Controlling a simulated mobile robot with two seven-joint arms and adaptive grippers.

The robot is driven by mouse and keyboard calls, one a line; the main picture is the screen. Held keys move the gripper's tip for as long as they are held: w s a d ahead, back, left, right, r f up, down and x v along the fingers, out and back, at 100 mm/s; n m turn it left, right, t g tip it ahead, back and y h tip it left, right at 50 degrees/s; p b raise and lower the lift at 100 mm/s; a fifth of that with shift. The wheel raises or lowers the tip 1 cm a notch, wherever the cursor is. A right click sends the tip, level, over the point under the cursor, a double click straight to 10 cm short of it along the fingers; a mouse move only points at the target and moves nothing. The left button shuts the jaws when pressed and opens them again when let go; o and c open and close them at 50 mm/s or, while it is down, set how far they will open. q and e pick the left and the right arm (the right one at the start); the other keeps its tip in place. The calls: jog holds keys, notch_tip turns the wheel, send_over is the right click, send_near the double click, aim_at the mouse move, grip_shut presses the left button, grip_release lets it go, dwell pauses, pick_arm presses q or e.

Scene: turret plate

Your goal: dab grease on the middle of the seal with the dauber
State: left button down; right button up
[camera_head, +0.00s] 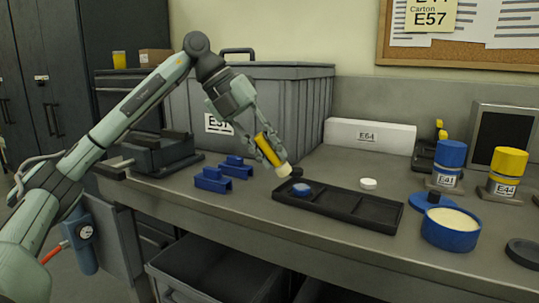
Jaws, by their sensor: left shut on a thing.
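My left gripper (267,150) is shut on the dauber (269,148), which has a yellow handle and a pale tip. The dauber is tilted, with its tip (283,169) pointing down and right, close to the far left corner of a black tray (375,213). A round blue piece (302,188) sits in the tray's left compartment, just right of and nearer than the tip. I cannot tell for sure whether it is the seal. An open blue tub (450,236) of cream-coloured grease (453,218) stands to the right. My right gripper is not in view.
A blue lid (431,201) lies behind the tub. A white disc (368,183) is behind the tray. Blue holders (213,181) stand left of it. A blue-topped container (449,157) and yellow-topped container (507,165) stand at right. A large grey bin (295,110) is behind my gripper.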

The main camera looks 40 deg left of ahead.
pick_arm(q)
jog(key=shift+r, duration=1)
jog(key=shift+r, duration=1.5)
jog(key=shift+w+d, duration=0.1)
jog(key=shift+w+d+f, duration=0.3)
jog(key=shift+w+d, duration=0.35)
jog(key=shift+w, duration=0.05)
